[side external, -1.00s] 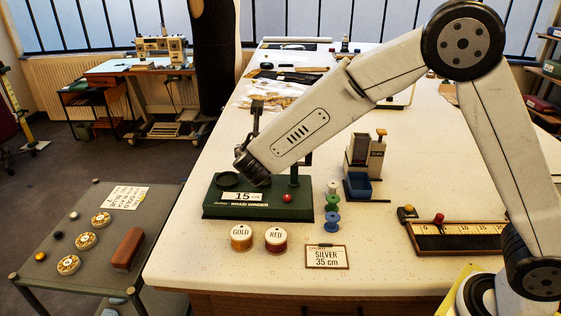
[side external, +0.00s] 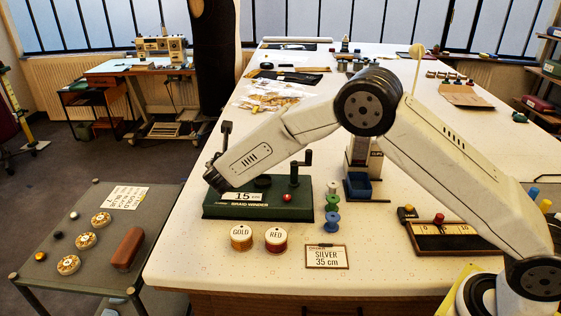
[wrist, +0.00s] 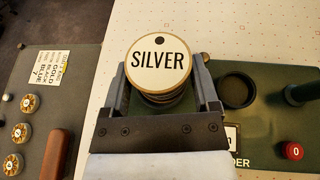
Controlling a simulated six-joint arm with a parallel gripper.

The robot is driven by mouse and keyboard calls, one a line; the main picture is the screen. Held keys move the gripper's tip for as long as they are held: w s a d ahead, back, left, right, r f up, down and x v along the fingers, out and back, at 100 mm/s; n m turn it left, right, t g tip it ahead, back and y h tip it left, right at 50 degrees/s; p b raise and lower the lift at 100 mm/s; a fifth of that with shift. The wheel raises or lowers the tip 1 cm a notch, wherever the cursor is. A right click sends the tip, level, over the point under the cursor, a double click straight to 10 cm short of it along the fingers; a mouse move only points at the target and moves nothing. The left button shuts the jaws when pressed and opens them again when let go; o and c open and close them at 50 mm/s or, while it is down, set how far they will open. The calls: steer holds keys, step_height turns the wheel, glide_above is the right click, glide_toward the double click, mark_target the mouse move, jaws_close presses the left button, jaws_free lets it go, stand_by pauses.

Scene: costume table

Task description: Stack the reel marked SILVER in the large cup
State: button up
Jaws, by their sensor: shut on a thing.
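The SILVER reel (wrist: 160,62), with a white round top and gold rim, is upright between the fingers of my gripper (wrist: 160,85) in the wrist view. My gripper is shut on it. In the side view my gripper (side external: 216,182) is low over the left end of the green braid winder (side external: 235,209), and the reel is not clearly visible there. A dark round cup (wrist: 237,90) on the winder is to the right of my gripper, apart from the reel. The winder's left cup is hidden behind my gripper. I cannot tell whether the reel touches it.
The GOLD reel (side external: 241,238) and RED reel (side external: 276,240) stand in front of the winder. A SILVER 35 cm card (side external: 326,257) is to their right. The winder's crank post (side external: 294,175) and red button (side external: 288,197) are right of my gripper. Small spools (side external: 332,205) stand beside the winder.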

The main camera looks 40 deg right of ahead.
steer(key=shift+w+f, duration=0.2)
steer(key=shift+f, duration=0.05)
steer(key=shift+w+f, duration=0.3)
steer(key=shift+f, duration=1.5)
steer(key=shift+f, duration=0.35)
steer(key=o, duration=1.1)
